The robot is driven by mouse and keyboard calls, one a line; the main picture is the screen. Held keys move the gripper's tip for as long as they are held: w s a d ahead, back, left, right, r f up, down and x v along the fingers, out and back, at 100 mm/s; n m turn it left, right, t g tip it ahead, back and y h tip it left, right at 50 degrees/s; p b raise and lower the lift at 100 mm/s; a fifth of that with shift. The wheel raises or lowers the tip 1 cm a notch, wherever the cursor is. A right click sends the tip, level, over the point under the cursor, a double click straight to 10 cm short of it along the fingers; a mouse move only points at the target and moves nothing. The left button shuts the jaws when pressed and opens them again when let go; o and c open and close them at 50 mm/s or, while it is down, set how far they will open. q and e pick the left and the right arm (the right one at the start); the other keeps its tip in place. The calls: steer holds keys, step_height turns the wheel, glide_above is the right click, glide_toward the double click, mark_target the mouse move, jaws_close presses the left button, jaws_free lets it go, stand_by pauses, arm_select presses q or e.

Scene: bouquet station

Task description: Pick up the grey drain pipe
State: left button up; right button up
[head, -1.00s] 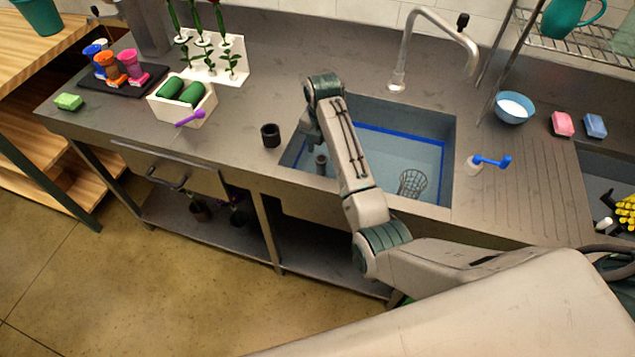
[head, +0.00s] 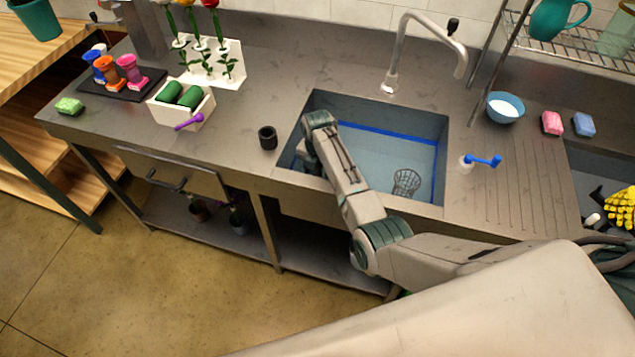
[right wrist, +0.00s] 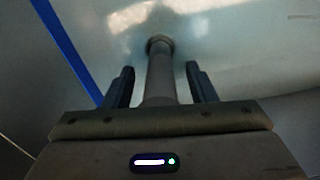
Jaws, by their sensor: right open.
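The grey drain pipe (right wrist: 160,85) shows in the right wrist view as a round tube with a wider rim at its far end. It stands between the two dark fingers of my right gripper (right wrist: 159,74). The fingers are open, with a gap visible on each side of the pipe. In the head view my right gripper (head: 308,160) is down inside the left part of the sink (head: 385,160), and my arm hides the pipe there. My left gripper is not in view.
A wire basket (head: 406,182) lies in the sink to the right of my arm. A small black cup (head: 268,138) stands on the counter just left of the sink edge.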

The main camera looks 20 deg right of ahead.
jaws_close()
steer(key=shift+r, duration=0.1)
